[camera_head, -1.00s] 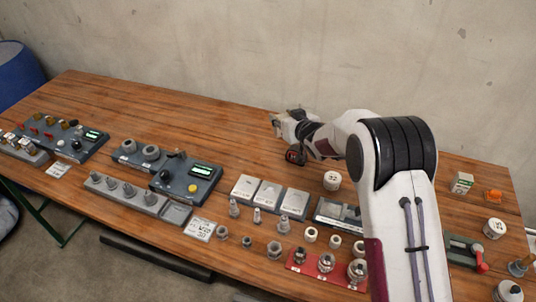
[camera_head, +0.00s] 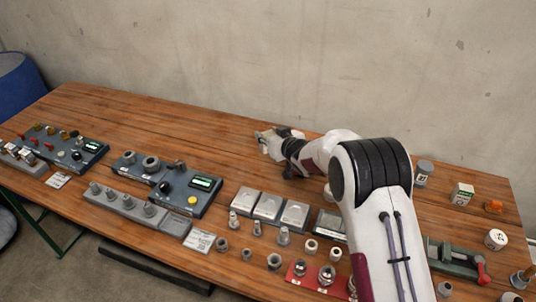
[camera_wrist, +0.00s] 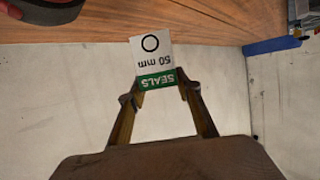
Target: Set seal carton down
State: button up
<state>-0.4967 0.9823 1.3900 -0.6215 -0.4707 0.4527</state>
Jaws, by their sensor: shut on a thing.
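The seal carton (camera_wrist: 151,51) is white with a green band that reads SEALS, and "50 mm" and a black ring on its white part. My gripper (camera_wrist: 160,92) is shut on it, with one finger on each side of the green band. In the head view my gripper (camera_head: 268,139) is over the back middle of the wooden table, near the wall. The carton is small and partly hidden there, and I cannot tell whether it touches the table.
The tabletop (camera_head: 200,125) left of my gripper is bare. In front stand a grey control box (camera_head: 186,190) and several grey blocks (camera_head: 268,206). Another white and green carton (camera_head: 462,193) and a grey cylinder (camera_head: 424,172) stand at the right. A concrete wall (camera_head: 300,60) rises behind.

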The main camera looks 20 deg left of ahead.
jog(key=shift+f, duration=1.85)
jog(key=shift+f, duration=1.9)
jog(key=shift+f, duration=0.1)
jog(key=o, duration=1.1)
jog(key=v, duration=1.2)
